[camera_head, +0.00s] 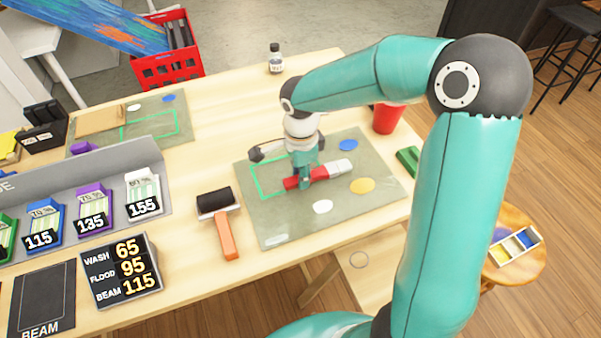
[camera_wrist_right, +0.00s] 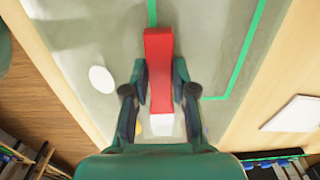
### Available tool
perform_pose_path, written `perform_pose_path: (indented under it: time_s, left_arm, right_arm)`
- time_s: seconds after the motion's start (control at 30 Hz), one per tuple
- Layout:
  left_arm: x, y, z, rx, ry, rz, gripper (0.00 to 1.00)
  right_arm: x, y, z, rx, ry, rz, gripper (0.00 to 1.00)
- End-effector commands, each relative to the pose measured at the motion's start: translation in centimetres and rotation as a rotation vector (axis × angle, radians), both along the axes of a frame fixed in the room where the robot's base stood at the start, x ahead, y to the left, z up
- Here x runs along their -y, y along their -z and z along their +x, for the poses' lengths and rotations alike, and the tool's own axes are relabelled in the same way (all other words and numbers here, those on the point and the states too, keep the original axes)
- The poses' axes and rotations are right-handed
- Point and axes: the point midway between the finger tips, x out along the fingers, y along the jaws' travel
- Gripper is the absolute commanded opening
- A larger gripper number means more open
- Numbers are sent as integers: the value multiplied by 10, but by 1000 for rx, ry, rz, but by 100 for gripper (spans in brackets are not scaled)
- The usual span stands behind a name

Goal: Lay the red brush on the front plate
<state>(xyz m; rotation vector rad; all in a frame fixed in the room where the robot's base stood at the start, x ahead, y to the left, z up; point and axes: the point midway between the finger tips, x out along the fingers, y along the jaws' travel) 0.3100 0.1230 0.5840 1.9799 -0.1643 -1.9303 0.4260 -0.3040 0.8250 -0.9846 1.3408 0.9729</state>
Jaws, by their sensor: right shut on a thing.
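The red brush (camera_head: 320,173), with a white end, is over the front plate (camera_head: 370,203), a grey-green board with a green outline and colour blobs. My right gripper (camera_head: 304,182) is shut on the brush's red part, pointing down. In the right wrist view the red brush (camera_wrist_right: 158,50) runs lengthwise between the fingers of the right gripper (camera_wrist_right: 160,82), its white end nearer the palm. The brush looks level and close to the plate; I cannot tell whether it touches. My left gripper is not in view.
A roller with an orange handle (camera_head: 227,236) lies left of the front plate. A red cup (camera_head: 387,118) and a green block (camera_head: 408,160) stand right of it. A back plate (camera_head: 170,128), a bottle (camera_head: 275,58) and price-marked boxes (camera_head: 143,195) are also on the table.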

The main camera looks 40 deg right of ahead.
Motion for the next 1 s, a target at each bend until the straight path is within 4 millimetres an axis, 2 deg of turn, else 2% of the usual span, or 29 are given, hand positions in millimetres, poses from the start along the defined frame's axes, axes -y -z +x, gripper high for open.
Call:
perform_pose_path:
  time_s: [0.7, 0.73, 0.87, 1.0]
  left_arm:
    - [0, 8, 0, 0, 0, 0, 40]
    - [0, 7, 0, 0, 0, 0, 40]
    - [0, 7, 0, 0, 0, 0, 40]
    - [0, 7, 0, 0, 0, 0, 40]
  right_arm:
    - [0, 8, 0, 0, 0, 0, 0]
    - [0, 7, 0, 0, 0, 0, 31]
    - [0, 6, 0, 0, 0, 0, 53]
    - [0, 6, 0, 0, 0, 0, 55]
